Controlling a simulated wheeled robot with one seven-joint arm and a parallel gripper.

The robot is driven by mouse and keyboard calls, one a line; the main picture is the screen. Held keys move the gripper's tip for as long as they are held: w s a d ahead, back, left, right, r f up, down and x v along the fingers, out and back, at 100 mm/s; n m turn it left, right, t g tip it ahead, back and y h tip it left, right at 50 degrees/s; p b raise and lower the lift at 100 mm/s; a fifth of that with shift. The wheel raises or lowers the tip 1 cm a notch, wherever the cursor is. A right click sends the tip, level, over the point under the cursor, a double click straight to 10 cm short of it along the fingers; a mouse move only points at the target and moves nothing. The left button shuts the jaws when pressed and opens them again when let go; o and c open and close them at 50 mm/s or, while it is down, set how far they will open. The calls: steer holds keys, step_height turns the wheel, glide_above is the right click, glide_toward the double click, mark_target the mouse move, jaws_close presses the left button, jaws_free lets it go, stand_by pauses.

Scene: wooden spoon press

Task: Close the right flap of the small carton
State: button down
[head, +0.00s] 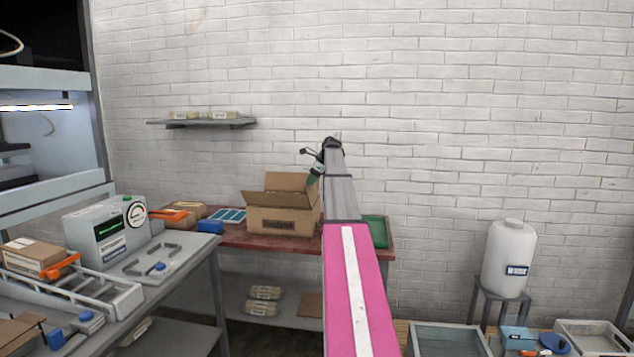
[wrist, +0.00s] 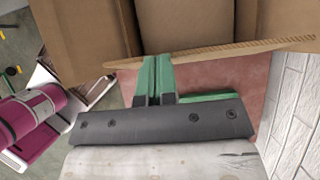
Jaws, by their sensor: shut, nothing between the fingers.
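The small brown carton (head: 283,221) stands on the red-topped table, with its back flap (head: 286,182) raised. A right flap (wrist: 215,50) shows in the wrist view as a long corrugated edge running across the picture; the carton's inside lies beyond it. My gripper (head: 315,178) is at the carton's upper right in the head view, tilted down. In the wrist view its green fingers (wrist: 157,68) are together and empty, with their tips at the flap's edge. I cannot tell whether they touch it. My arm hides part of the carton's right side in the head view.
A green tray (head: 377,231) lies on the table (head: 240,239) right of the carton. A blue box (head: 210,227) and a brown package (head: 184,215) are to the left. A brick wall (head: 450,120) stands close behind. A wall shelf (head: 202,123) hangs at upper left.

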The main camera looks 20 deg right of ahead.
steer(key=shift+w+a+f+g+h, duration=0.4)
steer(key=shift+w+a+f, duration=0.55)
steer(key=shift+a+f, duration=0.6)
steer(key=shift+w+a+f+g+h, duration=0.2)
steer(key=shift+w+a+f+h, duration=0.25)
steer(key=shift+w+a+f, duration=0.8)
steer(key=shift+w+a+f+g+h, duration=0.4)
steer(key=shift+w+a+f, duration=0.3)
steer(key=shift+a+f, duration=1.05)
steer(key=shift+d+f, duration=0.2)
steer(key=shift+f, duration=0.2)
steer(key=shift+r, duration=0.1)
